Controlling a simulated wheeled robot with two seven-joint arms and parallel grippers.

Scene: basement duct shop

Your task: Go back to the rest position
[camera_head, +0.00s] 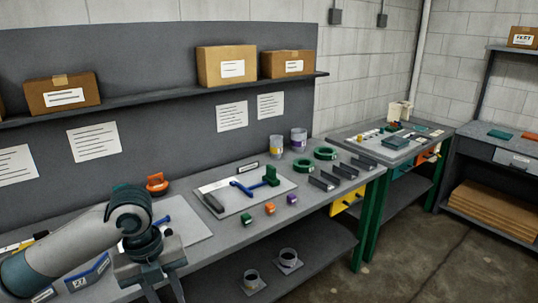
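My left arm comes in from the left over the near end of the workbench (310,220). Its gripper (163,292) points down at the bench's front edge, at the bottom of the picture. The two fingers stand apart with a gap between them, and I see nothing held; the tips are at or beyond the picture's lower edge. My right gripper is not in view.
A grey board (281,190) with blue and green parts lies mid-bench. Small orange, green and purple blocks, green rings (326,153) and dark channels lie around it. An orange part (157,182) sits behind my arm. The floor (425,255) at right is clear.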

